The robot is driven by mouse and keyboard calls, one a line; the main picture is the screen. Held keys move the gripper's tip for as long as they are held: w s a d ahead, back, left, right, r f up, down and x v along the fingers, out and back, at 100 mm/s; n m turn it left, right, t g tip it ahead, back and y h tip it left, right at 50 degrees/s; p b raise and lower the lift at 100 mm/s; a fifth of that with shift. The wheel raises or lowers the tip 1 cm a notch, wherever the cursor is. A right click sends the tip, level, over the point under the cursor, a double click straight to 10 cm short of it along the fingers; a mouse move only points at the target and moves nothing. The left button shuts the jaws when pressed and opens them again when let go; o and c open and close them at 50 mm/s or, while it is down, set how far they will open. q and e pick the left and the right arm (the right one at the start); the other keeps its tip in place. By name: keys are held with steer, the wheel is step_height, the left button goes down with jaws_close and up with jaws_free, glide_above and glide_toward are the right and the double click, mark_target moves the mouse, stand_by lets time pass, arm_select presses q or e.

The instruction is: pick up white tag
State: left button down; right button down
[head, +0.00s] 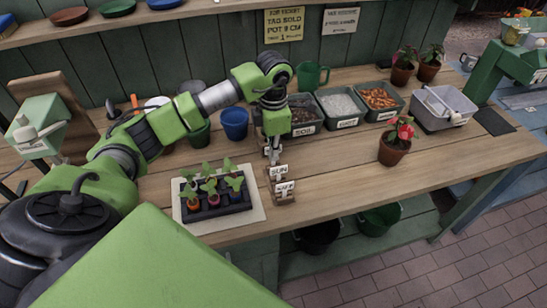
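Two small white tags stand in wooden holders near the middle of the bench. One reads "SUN" (278,172). The other (285,188) is just in front of it, its lettering only partly legible. My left gripper (273,155) points down right behind and above the "SUN" tag. Its fingers are small and partly hidden, so I cannot tell whether they are open or touch the tag. My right gripper is not in view.
A seedling tray (220,204) on a pale mat stands left of the tags. Soil (303,129) and other filled bins, a blue pot (234,124) and a green mug (311,75) stand behind. A potted red flower (394,150) is at right. The bench between is clear.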

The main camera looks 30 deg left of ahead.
arm_select(q)
steer(key=d+r+b, duration=0.3)
steer(key=d+r, duration=0.8)
steer(key=d, duration=0.3)
steer(key=s+a+r+n+p, duration=0.1)
steer(key=s+a+n, duration=0.15)
steer(key=s, duration=0.35)
steer(key=s+a+r+n, duration=0.1)
steer(key=s+a+n, duration=0.1)
steer(key=s+a, duration=0.3)
steer(key=w+a+f+p, duration=0.1)
steer(key=w+a+f, duration=0.1)
steer(key=w+f, duration=0.1)
steer(key=w+a+f+p, duration=0.1)
steer(key=w+a+f, duration=0.1)
steer(key=w+f, duration=0.1)
steer(key=w+a+f+p, duration=0.1)
steer(key=w+a+f, duration=0.1)
steer(key=w, duration=0.3)
steer(key=shift+a+f+p, duration=0.2)
steer(key=shift+f+p, duration=0.15)
steer(key=shift+f, duration=0.45)
step_height(320, 180, down, 2)
steer(key=shift+f+p, duration=0.1)
steer(key=shift+p, duration=0.7)
steer(key=shift+f, duration=0.6)
steer(key=c, duration=2.3)
jaws_free()
